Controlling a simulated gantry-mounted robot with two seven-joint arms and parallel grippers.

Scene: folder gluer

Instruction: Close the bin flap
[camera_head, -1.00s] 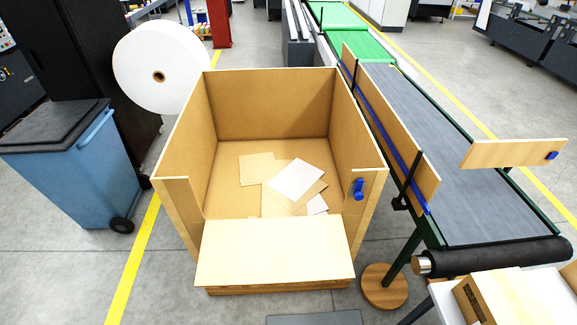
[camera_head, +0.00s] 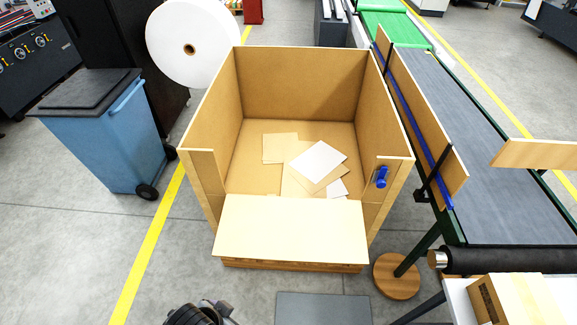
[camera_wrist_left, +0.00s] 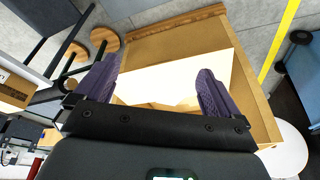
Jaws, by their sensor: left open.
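The bin (camera_head: 300,90) is a large open-topped box of tan board, in the middle of the head view. Its pale flap (camera_head: 292,231) is folded down and outward at the front, over the wooden base. A blue latch (camera_head: 381,177) sits on the right front post. In the left wrist view, the two purple fingers of my left gripper (camera_wrist_left: 157,85) are wide apart. The pale flap (camera_wrist_left: 180,75) shows between and beyond them; the gap to it is unclear. A dark part of my left arm shows at the bottom of the head view. My right gripper is not in view.
A conveyor (camera_head: 480,150) with a side board runs close along the bin's right side. Its round wooden foot (camera_head: 397,277) is near the front right corner. A blue wheeled bin (camera_head: 105,130) and a white roll (camera_head: 192,45) stand left. Floor in front is mostly clear, with a grey plate (camera_head: 323,308).

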